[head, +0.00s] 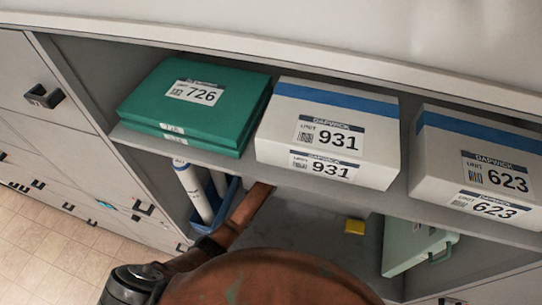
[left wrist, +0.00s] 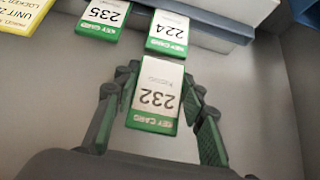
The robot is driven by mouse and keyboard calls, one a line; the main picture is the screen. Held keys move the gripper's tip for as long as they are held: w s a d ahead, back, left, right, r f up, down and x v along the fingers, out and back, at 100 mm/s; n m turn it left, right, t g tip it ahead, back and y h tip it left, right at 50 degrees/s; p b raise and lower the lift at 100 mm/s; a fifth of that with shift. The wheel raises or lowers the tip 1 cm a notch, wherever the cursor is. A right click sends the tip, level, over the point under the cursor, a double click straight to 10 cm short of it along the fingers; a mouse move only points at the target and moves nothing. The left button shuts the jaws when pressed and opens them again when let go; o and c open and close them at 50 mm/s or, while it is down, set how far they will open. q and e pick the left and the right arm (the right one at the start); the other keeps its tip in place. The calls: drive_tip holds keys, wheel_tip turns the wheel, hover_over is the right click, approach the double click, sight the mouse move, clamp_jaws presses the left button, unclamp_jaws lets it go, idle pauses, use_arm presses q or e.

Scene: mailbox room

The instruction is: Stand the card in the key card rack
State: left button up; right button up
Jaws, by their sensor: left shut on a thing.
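The 232 card appears apart from both. In the head view my left gripper and the cards are hidden below the shelf and behind my arm. My right gripper is in neither view.
Green boxes 726 (head: 195,100), white boxes 931 (head: 325,130) and 623 (head: 475,160) stand on the shelf above. Below it are a blue bin with white tubes (head: 195,190), a small yellow block (head: 354,227) and a pale green case (head: 415,247). A yellow label (left wrist: 22,12) shows top left in the wrist view.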

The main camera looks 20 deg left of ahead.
use_arm(q)
drive_tip(key=shift+s+r, duration=0.15)
drive_tip(key=shift+f, duration=0.5)
drive_tip(key=o, duration=1.3)
